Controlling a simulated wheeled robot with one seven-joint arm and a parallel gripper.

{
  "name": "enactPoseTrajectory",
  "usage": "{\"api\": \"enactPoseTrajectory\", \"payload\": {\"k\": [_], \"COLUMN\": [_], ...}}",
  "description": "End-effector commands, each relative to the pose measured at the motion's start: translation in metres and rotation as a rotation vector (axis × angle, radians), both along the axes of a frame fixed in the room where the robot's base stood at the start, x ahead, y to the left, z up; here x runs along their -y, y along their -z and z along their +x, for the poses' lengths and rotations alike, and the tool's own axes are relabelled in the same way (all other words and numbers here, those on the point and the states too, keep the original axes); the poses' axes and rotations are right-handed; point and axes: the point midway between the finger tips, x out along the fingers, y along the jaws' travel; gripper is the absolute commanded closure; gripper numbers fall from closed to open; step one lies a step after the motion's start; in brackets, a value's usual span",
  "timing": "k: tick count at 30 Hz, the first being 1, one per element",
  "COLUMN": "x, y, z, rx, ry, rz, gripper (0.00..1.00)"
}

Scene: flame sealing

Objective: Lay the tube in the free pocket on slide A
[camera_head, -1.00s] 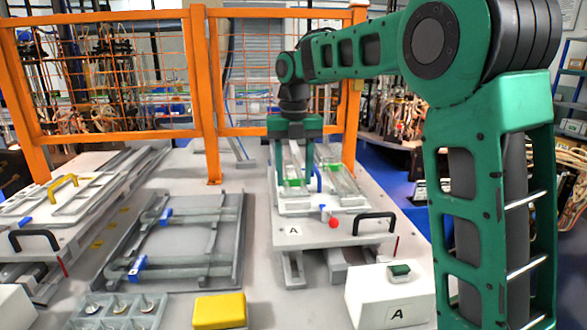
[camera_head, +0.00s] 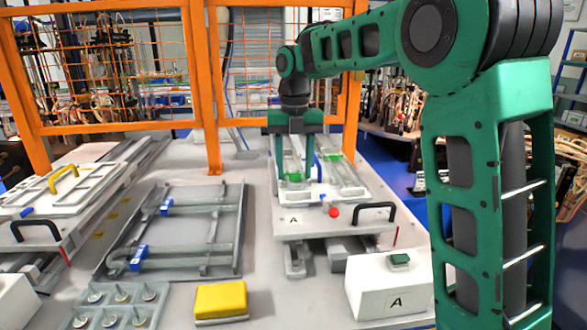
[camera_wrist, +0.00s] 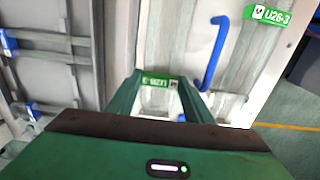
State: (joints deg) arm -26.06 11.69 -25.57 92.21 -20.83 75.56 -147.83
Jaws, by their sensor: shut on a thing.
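My gripper (camera_head: 296,178) is over slide A (camera_head: 290,232), the white plate marked A at the right of the table. It is shut on a clear tube with a green label (camera_head: 292,177). In the wrist view the tube (camera_wrist: 157,101) shows between my two fingers (camera_wrist: 160,108), its label upside down. A second clear tube (camera_head: 345,178) with a green label lies on the right side of the slide. Its label also shows in the wrist view (camera_wrist: 268,13). My fingers hide part of the slide, and I cannot tell whether the held tube touches it.
A blue bent lever (camera_wrist: 212,55) stands between the tubes. A red knob (camera_head: 333,212) and black handle (camera_head: 376,209) are at the slide's front. A white box marked A (camera_head: 385,290), a yellow block (camera_head: 221,300) and a grey frame (camera_head: 185,235) are nearby. An orange fence (camera_head: 205,90) stands behind.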

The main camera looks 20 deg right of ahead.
Motion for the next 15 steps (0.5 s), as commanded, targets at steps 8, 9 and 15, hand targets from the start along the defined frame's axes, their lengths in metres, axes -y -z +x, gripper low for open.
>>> {"api": "enactPoseTrajectory", "payload": {"k": [8, 9, 15], "x": [0.0007, 0.0007, 0.0008], "y": [0.0019, 0.0019, 0.0018], "z": [0.0000, 0.0000, -0.0001], "rx": [0.000, 0.000, 0.000], "ry": [0.001, 0.001, 0.001], "rz": [0.000, 0.000, 0.000], "gripper": [0.77, 0.77, 0.42]}}
